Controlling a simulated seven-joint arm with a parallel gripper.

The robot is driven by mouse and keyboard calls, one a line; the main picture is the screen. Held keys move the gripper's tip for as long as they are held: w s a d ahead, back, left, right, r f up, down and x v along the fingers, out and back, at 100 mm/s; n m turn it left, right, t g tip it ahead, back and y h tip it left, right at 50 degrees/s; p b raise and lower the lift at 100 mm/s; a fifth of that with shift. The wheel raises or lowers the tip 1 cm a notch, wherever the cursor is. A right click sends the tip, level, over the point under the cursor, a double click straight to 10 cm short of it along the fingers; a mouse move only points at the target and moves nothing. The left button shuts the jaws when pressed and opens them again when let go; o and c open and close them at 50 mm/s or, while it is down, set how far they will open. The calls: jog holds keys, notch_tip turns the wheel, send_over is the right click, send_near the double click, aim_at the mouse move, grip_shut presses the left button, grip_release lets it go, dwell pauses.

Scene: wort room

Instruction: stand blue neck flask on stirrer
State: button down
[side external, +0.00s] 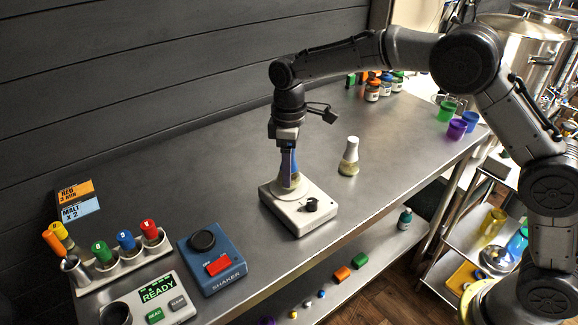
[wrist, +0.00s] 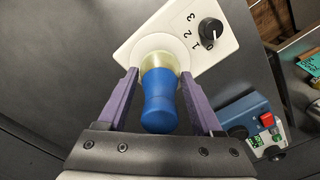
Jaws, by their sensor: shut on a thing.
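The blue neck flask (wrist: 159,100) is between the purple fingers of my gripper (wrist: 159,78) in the wrist view, its pale yellowish body partly hidden below the neck. In the side view my gripper (side external: 289,163) points down and is shut on the flask. The flask's blue neck (side external: 295,160) shows beside the fingers. The flask is upright over the round plate of the white stirrer (side external: 308,218), which has a black knob and the numbers 1, 2, 3 in the wrist view (wrist: 182,22). The flask's base looks at or very near the plate; I cannot tell if it touches.
A second flask with a white neck (side external: 352,150) stands just right of the stirrer. A blue shaker (side external: 212,264), a rack of colour-capped tubes (side external: 125,263) and a READY panel (side external: 158,300) are at front left. Jars (side external: 372,91) and coloured cups (side external: 457,128) stand at the back.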

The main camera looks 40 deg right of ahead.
jog(key=shift+f, duration=0.6)
jog(key=shift+c, duration=1.6)
grip_release()
jog(key=shift+r, duration=5.5)
jog(key=shift+d, duration=0.1)
